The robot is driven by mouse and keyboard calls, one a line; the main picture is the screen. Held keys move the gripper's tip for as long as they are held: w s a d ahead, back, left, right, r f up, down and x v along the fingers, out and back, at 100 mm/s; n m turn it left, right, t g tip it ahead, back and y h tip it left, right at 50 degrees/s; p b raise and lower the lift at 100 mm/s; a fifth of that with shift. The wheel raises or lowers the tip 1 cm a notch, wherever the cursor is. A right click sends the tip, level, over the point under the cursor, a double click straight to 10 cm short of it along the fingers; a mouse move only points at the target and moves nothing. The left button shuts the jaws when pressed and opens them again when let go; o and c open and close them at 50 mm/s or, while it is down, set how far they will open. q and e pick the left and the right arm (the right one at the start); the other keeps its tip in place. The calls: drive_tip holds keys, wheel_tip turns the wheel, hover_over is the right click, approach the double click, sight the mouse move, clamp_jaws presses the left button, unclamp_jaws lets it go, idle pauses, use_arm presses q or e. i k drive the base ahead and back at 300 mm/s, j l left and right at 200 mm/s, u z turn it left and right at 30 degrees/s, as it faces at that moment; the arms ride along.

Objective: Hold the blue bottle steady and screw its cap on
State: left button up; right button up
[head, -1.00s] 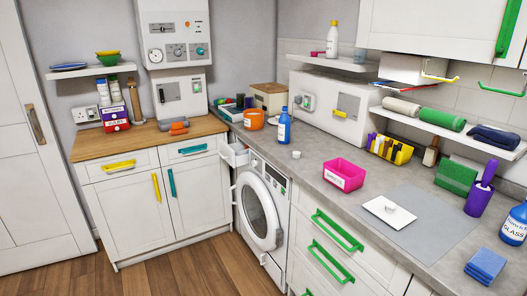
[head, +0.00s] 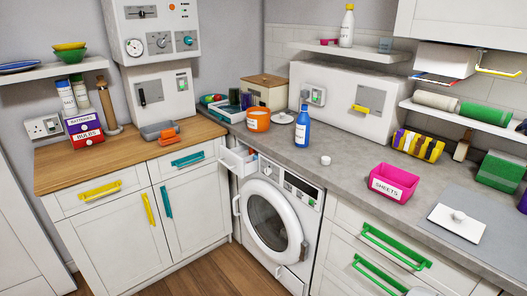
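The blue bottle (head: 302,127) stands upright on the grey counter above the washing machine, with a white label on its front. Its top looks narrow and dark; I cannot make out the neck clearly. A small white cap (head: 325,160) lies on the counter to the right of the bottle and nearer the front edge, apart from it.
Green handles (head: 396,245) stick out below the counter. Counter around the cap is clear.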

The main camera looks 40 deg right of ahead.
sight(303, 123)
drive_tip(key=i+u, duration=0.2)
drive_tip(key=i, duration=0.7)
drive_tip(key=i+z, duration=0.35)
drive_tip(key=z, duration=0.15)
drive_tip(key=i+j+z, duration=0.1)
drive_tip(key=i+z, duration=0.2)
drive_tip(key=z, duration=0.15)
drive_tip(key=i+z, duration=0.2)
drive_tip(key=z, duration=0.2)
drive_tip(key=i+z, duration=0.15)
drive_tip(key=z, duration=0.25)
drive_tip(key=i+j+z, duration=0.15)
drive_tip(key=z, duration=0.3)
drive_tip(key=i+j+z, duration=0.15)
drive_tip(key=z, duration=0.25)
drive_tip(key=i+j+z, duration=0.15)
drive_tip(key=z, duration=0.25)
drive_tip(key=i+j+z, duration=0.35)
drive_tip(key=j, duration=0.2)
